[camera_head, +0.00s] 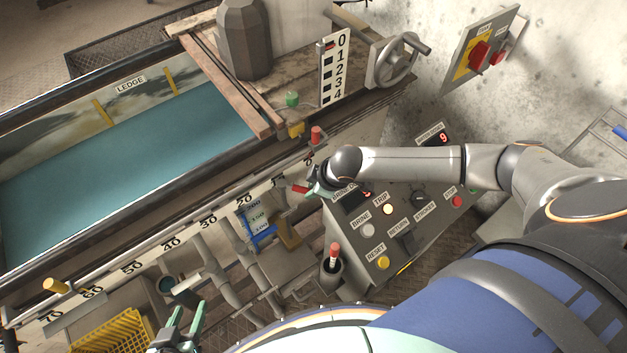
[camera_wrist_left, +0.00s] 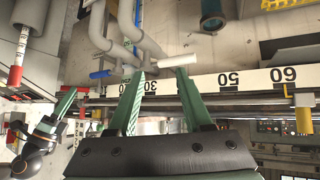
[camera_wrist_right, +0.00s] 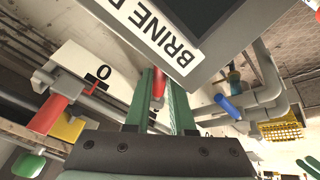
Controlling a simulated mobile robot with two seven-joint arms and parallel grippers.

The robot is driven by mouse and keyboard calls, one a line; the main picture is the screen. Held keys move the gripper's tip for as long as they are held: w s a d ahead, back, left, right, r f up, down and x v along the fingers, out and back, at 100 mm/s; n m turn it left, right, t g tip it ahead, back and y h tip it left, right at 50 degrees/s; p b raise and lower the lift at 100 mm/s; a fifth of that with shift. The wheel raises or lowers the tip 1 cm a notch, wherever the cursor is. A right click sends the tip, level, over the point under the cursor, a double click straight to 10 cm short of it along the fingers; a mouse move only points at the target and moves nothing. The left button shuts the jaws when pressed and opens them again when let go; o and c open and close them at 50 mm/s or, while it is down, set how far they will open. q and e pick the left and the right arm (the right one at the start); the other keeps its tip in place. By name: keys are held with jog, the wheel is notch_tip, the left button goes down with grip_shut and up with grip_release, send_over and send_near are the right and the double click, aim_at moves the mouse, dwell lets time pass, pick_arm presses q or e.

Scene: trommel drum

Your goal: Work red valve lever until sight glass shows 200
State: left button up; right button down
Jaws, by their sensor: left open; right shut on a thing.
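The red valve lever (camera_head: 299,188) sticks out near the left edge of the control box. My right gripper (camera_head: 313,190) is shut on it; in the right wrist view the red lever (camera_wrist_right: 158,84) shows between the fingers. The sight glass (camera_head: 255,216), marked 200, 150 and 100, stands below the trough rail, left of the lever. Its exact level is too small to read. My left gripper (camera_head: 183,328) is open and empty at the lower left, apart from the lever. The left wrist view shows its spread fingers (camera_wrist_left: 160,95).
The control box (camera_head: 376,228) carries labelled buttons and a red display. A blue handle (camera_head: 263,234) sits beside the sight glass. Grey pipes (camera_head: 215,275) and a yellow basket (camera_head: 110,333) lie below the rail. A red-topped stick stands in a dark cup (camera_head: 331,268).

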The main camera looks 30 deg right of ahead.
pick_arm(q)
notch_tip(320, 180, up, 6)
jog(key=s+a+p, duration=0.1)
jog(key=a+p, duration=0.1)
jog(key=p, duration=0.6)
jog(key=shift+y, duration=0.3)
pick_arm(e)
jog(key=a+m+h, duration=0.1)
jog(key=m, duration=0.1)
jog(key=s+a+m+h, duration=0.1)
jog(key=a+m, duration=0.1)
jog(key=m, duration=0.1)
jog(key=s+a+m+h, duration=0.1)
jog(key=a+m, duration=0.1)
jog(key=shift+s, duration=0.15)
pick_arm(q)
jog(key=shift+f, duration=0.1)
pick_arm(e)
jog(key=shift+m, duration=0.3)
jog(key=c, duration=0.8)
grip_release()
jog(key=shift+o, duration=0.2)
